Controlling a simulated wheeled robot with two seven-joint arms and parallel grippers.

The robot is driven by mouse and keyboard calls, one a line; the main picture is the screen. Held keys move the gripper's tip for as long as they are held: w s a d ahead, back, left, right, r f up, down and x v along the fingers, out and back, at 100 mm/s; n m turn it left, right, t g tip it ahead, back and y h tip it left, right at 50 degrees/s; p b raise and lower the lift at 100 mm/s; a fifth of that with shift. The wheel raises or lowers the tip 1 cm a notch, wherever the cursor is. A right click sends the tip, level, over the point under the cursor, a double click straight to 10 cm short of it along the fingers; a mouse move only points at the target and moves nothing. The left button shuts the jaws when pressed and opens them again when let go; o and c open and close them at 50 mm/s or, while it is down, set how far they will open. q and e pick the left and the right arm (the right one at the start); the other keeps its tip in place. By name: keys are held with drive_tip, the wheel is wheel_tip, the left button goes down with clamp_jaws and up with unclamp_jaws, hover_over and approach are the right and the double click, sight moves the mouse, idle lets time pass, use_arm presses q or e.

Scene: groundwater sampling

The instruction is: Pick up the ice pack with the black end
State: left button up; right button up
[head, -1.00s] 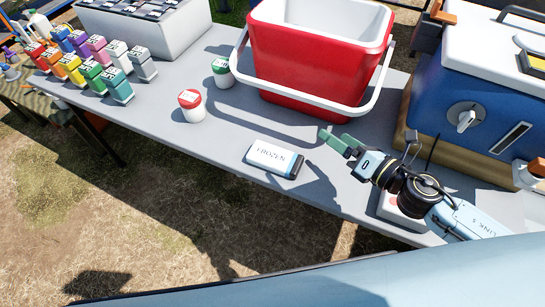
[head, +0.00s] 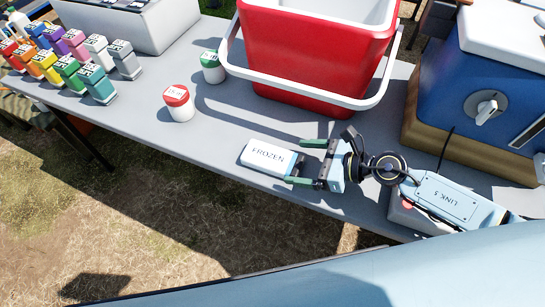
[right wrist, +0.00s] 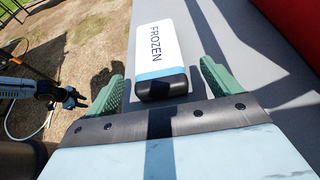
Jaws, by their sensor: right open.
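The ice pack (head: 264,158) is a white slab marked FROZEN, lying flat on the grey table near its front edge. In the right wrist view, the ice pack (right wrist: 156,45) has a blue band and a black end that faces my gripper. My right gripper (head: 299,163) is open, low over the table at the black end. Its green fingers (right wrist: 163,90) stand on both sides of that end, with gaps showing. My left gripper (right wrist: 70,98) appears small at the left of the right wrist view, away from the pack; its jaws are unclear.
A red cooler (head: 312,55) with a white handle stands behind the pack. A red-lidded jar (head: 179,104) and a green-lidded jar (head: 212,68) stand to the left. Several coloured bottles (head: 98,85) are at far left. A blue cooler (head: 490,90) stands right. Table around the pack is clear.

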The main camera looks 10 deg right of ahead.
sight(287, 161)
drive_tip(key=x, duration=0.5)
drive_tip(key=shift+a+f, duration=0.2)
drive_tip(key=shift+a, duration=0.15)
drive_tip(key=shift+w+a+f, duration=0.1)
drive_tip(key=shift+w, duration=0.05)
drive_tip(key=c, duration=0.9)
use_arm(q)
drive_tip(key=shift+w+d, duration=0.1)
use_arm(e)
drive_tip(key=c, duration=0.4)
use_arm(q)
drive_tip(key=shift+w+r, duration=0.1)
drive_tip(key=shift+w, duration=0.05)
use_arm(e)
drive_tip(key=shift+o, duration=0.2)
